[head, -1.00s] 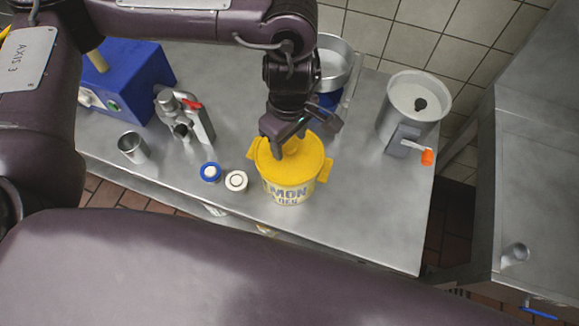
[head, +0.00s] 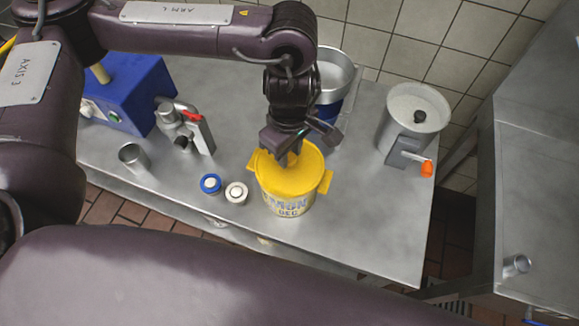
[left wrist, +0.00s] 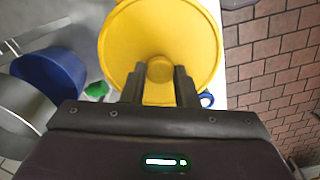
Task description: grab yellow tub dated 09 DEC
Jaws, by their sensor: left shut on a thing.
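The yellow tub (head: 289,184) has a yellow lid with a central knob and side tabs. Its label shows blue letters ending in "MON" and a line with "DEC"; the day number is not legible. The tub stands upright on the steel table, or just over it; I cannot tell which. My left gripper (head: 290,155) comes down from above and is shut on the lid's knob. In the left wrist view the two fingers (left wrist: 160,88) stand on either side of the round knob of the yellow tub (left wrist: 185,35). My right gripper is not in view.
A blue-capped jar (head: 210,184) and a white-capped jar (head: 236,192) stand just left of the tub. A steel cup (head: 133,157), a silver tool with a red part (head: 190,125) and a blue machine (head: 130,95) are further left. A steel canister (head: 413,120) stands right. The table (head: 365,220) is clear right of the tub.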

